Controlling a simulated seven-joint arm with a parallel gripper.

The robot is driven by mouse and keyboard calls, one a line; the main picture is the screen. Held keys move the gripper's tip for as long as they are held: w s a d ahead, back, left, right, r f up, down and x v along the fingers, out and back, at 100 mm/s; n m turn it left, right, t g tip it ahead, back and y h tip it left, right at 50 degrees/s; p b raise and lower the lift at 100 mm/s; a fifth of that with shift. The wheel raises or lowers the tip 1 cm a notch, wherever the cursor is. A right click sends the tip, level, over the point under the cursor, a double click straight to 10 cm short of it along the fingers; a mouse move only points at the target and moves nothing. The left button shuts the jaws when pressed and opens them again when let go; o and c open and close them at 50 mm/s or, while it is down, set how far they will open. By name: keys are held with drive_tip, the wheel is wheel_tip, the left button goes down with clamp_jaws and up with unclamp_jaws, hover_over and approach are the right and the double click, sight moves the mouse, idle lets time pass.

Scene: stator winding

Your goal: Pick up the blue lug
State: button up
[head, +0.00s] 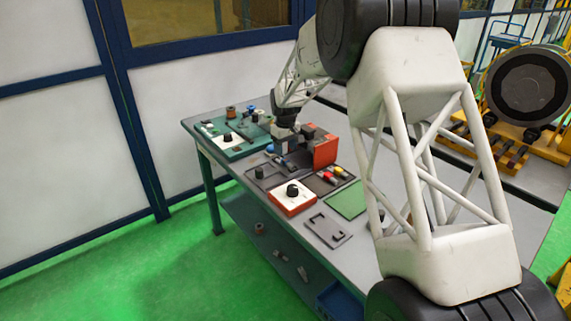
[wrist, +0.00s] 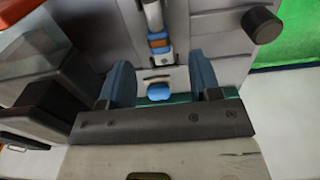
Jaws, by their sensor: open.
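My gripper (wrist: 161,72) is open, with its two blue fingers apart and nothing gripped between them. A small rounded blue piece, which looks like the blue lug (wrist: 159,91), shows in the gap between the fingers in the wrist view. It lies on a pale fitting, and I cannot tell its height relative to the fingertips. Just beyond it is a grey strip with an orange and a blue band (wrist: 158,45). In the head view, the end of my arm is over the bench; the fingers are too small to make out there. A small blue spot (head: 270,148) shows beside it.
An upright orange panel (head: 325,152) stands close to my arm's end. A white-topped orange box with a black knob (head: 293,197), a green mat (head: 346,201) and a teal board (head: 228,140) lie on the grey bench. A black knob (wrist: 261,25) shows at right in the wrist view.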

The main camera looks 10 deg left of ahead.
sight(286, 160)
drive_tip(key=shift+f, duration=0.25)
drive_tip(key=shift+d+f, duration=0.1)
drive_tip(key=shift+f, duration=2.45)
clamp_jaws()
drive_tip(key=shift+r, duration=0.1)
wheel_tip(286, 160, up, 10)
